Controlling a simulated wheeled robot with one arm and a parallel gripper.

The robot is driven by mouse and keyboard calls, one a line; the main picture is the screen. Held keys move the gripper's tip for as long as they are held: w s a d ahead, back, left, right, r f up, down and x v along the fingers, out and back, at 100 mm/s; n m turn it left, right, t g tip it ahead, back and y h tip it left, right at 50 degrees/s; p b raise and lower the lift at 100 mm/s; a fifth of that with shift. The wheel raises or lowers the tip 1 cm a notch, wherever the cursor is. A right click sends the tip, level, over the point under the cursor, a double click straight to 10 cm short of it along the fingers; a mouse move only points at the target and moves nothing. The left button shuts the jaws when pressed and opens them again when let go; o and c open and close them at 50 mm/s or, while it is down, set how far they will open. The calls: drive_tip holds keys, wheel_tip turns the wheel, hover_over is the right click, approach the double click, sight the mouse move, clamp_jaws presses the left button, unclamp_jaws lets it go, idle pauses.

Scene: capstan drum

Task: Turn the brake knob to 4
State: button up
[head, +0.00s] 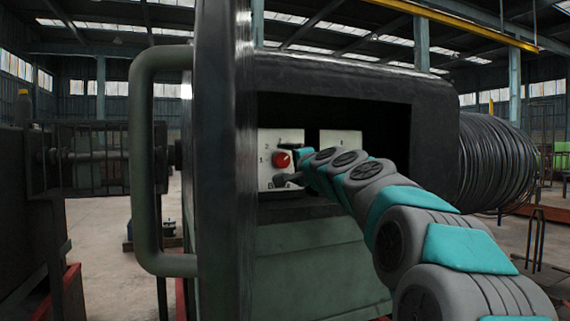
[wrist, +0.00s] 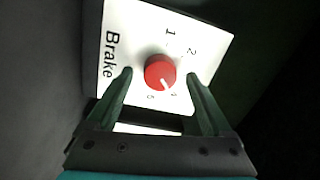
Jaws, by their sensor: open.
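The red brake knob (wrist: 160,72) sits on a white plate (wrist: 122,35) marked "Brake" in the wrist view. Its white pointer mark points to the lower right, toward what looks like the 4. The 1, 2 and 5 also show around it; the 3 is not visible. My gripper (wrist: 160,75) is open, one finger on each side of the knob, with gaps between the fingers and the knob. The knob also shows in the head view (head: 282,160), with my gripper (head: 284,180) low beside it, partly hidden by my arm.
A large drum rim (head: 215,200) and a green handle bar (head: 142,170) stand to the left. A second pale panel (head: 340,138) is right of the knob. Coiled cable (head: 495,160) is at the right.

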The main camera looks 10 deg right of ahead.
drive_tip(key=v, duration=0.6)
drive_tip(key=shift+s+b, duration=0.4)
drive_tip(key=shift+b, duration=0.05)
drive_tip(key=shift+d+f, duration=0.1)
drive_tip(key=shift+d, duration=0.1)
